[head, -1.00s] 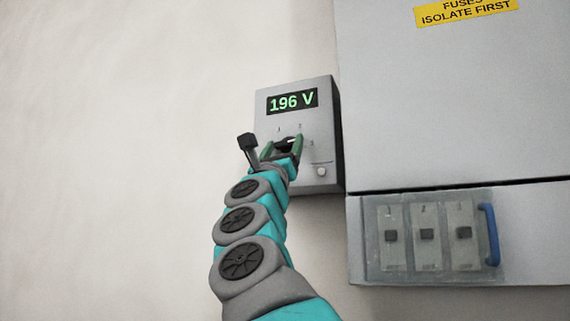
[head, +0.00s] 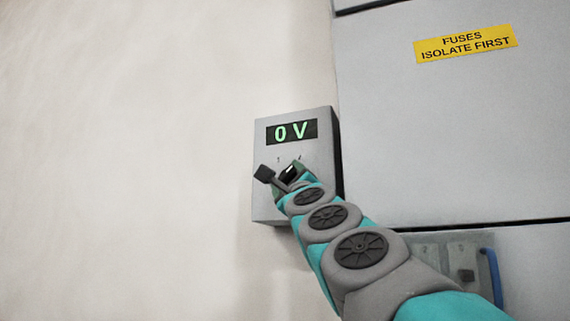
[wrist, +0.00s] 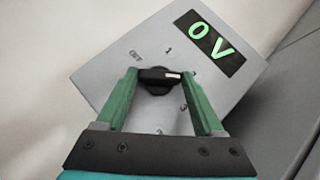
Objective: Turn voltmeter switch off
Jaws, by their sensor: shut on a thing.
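The voltmeter is a grey wall box (head: 268,205) with a green display (head: 291,132) that reads 0 V. It also shows tilted in the wrist view (wrist: 95,77). Its switch is a black rotary knob (wrist: 155,86) with a white pointer mark at its right end in the wrist view. An OFF label (wrist: 135,57) is up and left of the knob, and number labels stand around it. The white mark points right, away from OFF. My gripper (wrist: 158,76) is shut on the knob, one green finger at each end. In the head view my gripper (head: 289,174) hides most of the knob.
A large grey cabinet (head: 430,140) with a yellow fuse warning label (head: 466,43) stands close right of the voltmeter. Below it is a panel with small switches and a blue handle (head: 492,275), partly behind my arm. The wall left is clear.

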